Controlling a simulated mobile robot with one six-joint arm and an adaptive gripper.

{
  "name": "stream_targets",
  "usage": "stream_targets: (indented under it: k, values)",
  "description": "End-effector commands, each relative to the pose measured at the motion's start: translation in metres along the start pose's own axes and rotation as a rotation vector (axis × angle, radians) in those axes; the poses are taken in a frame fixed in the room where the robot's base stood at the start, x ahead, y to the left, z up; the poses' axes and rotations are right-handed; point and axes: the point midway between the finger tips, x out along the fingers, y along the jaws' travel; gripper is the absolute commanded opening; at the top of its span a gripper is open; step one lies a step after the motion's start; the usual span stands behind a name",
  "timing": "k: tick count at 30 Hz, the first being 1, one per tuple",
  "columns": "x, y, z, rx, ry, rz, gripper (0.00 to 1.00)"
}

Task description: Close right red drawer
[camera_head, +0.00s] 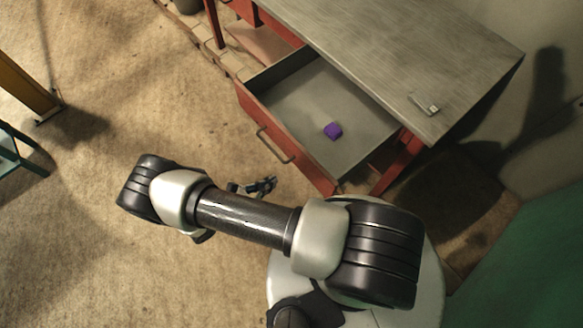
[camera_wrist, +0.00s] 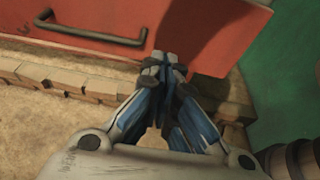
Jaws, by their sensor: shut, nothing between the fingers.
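The right red drawer (camera_head: 285,144) is pulled out from the desk in the head view, with its grey inside showing. A small purple cube (camera_head: 333,130) lies in it. A dark bar handle (camera_head: 275,146) is on the red front. In the wrist view the red front (camera_wrist: 190,22) fills the top, with the handle (camera_wrist: 90,32) at upper left. My gripper (camera_wrist: 163,62) is shut and empty, its fingertips over the lower part of the red front, right of the handle. In the head view my gripper (camera_head: 268,185) is in front of the drawer. I cannot tell whether it touches.
The grey desk top (camera_head: 420,60) has a small metal object (camera_head: 430,107) near its front right corner. Bricks (camera_wrist: 60,78) run along the floor below the drawer. A green surface (camera_wrist: 270,60) is at the right. The floor at left is mostly clear.

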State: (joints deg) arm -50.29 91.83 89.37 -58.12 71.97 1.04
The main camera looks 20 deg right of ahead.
Motion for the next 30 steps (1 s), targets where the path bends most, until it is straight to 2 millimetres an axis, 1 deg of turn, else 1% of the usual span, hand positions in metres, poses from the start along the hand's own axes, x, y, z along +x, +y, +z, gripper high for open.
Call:
stream_targets:
  k: [1, 6, 8, 12, 15, 18, 30]
  values:
    - [0.013, -0.002, 0.000, -0.002, 0.000, -0.007, 0.00]
    - [0.050, -0.002, 0.000, -0.001, -0.001, -0.007, 0.00]
    - [0.061, -0.002, 0.000, -0.001, 0.000, -0.007, 0.00]
    - [0.081, -0.002, 0.007, 0.000, 0.002, -0.005, 0.00]
    - [0.090, -0.001, 0.010, 0.001, 0.002, -0.004, 0.00]
    - [0.095, -0.001, 0.011, 0.001, 0.002, -0.002, 0.00]
    - [0.096, 0.000, 0.012, 0.001, 0.002, -0.001, 0.00]
